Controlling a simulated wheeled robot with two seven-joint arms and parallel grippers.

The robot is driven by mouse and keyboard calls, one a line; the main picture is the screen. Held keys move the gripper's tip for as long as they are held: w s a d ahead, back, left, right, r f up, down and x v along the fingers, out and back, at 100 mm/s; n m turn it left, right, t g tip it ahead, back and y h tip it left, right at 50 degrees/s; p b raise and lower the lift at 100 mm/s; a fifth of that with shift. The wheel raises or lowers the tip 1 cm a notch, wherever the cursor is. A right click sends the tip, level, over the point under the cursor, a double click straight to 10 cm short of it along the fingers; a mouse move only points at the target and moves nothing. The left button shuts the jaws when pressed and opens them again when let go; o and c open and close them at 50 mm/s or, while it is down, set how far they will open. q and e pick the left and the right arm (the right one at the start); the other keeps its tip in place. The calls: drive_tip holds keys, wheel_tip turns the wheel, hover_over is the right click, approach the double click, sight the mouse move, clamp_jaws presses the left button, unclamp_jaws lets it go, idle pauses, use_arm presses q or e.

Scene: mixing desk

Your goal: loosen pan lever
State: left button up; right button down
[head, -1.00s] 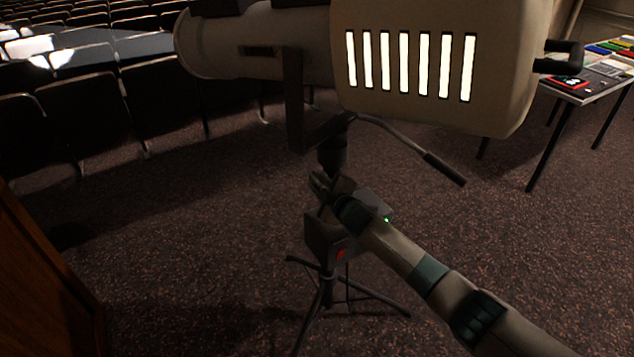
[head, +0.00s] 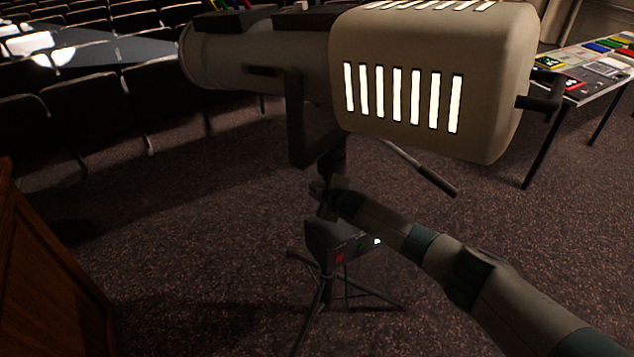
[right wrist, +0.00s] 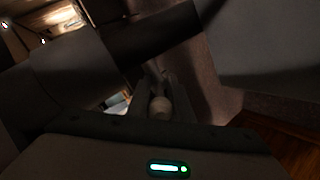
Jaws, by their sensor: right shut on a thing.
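A large beige spotlight (head: 430,90) with lit vent slots sits on a yoke (head: 296,125) atop a dark tripod stand (head: 330,285). My right gripper (head: 322,190) is at the stand's head just under the yoke. In the right wrist view my right gripper (right wrist: 160,95) is shut on a small part, which I take for the pan lever; a pale rounded piece (right wrist: 160,107) shows between the fingers. The lever itself is too dark and covered to make out in the head view. My left gripper is not in view.
A long handle (head: 425,170) sticks out to the right below the spotlight. Rows of dark seats (head: 100,95) fill the back left. A table (head: 590,80) with coloured items stands at the right. A wooden panel (head: 45,270) is at lower left. Carpet around the stand is clear.

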drive_tip(key=shift+a+r+g+p, duration=0.1)
drive_tip(key=shift+r+g+p, duration=0.15)
drive_tip(key=shift+g+p, duration=0.05)
drive_tip(key=shift+h, duration=0.3)
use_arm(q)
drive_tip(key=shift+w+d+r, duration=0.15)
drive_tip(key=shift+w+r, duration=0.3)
use_arm(e)
drive_tip(key=shift+w+g, duration=0.1)
drive_tip(key=shift+g, duration=0.5)
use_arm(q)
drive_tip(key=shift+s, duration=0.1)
use_arm(e)
drive_tip(key=c, duration=1.6)
unclamp_jaws()
